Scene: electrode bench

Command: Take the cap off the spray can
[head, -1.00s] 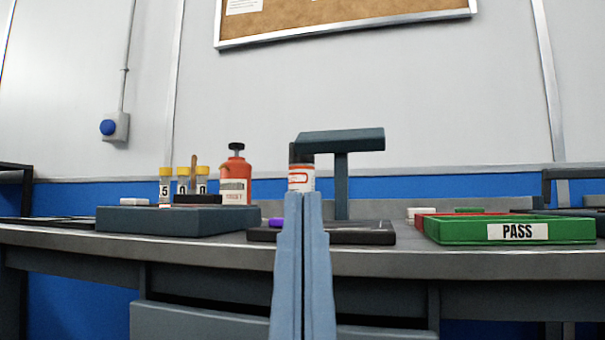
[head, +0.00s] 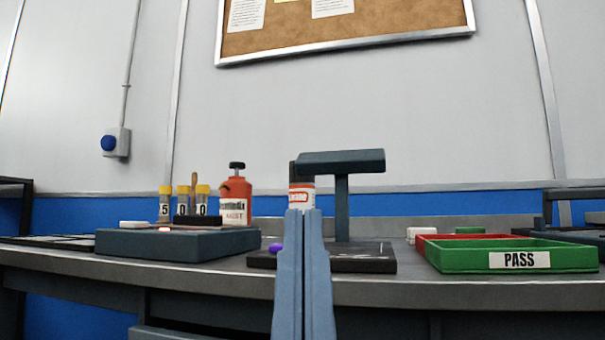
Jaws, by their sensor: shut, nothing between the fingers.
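A white can with an orange-red label (head: 301,197) stands behind the tips of my gripper (head: 305,212), near the middle of the bench. Its lower part is hidden by the fingers. A dark cap-like part (head: 292,173) shows at its top left, partly covered by the arm of a T-shaped stand. A red bottle marked MIST (head: 236,200) with a black knob on top (head: 237,166) stands further left. I cannot tell for certain which of the two is the spray can. My gripper is shut and empty, pointing up in front of the bench; contact with the can cannot be told.
The dark T-shaped stand (head: 342,205) rises beside the can from a black base (head: 375,262). A grey-blue block (head: 178,246) and yellow-capped vials (head: 184,200) are at left. A green PASS tray (head: 460,259) and red tray are at right. A purple item lies left of my fingers.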

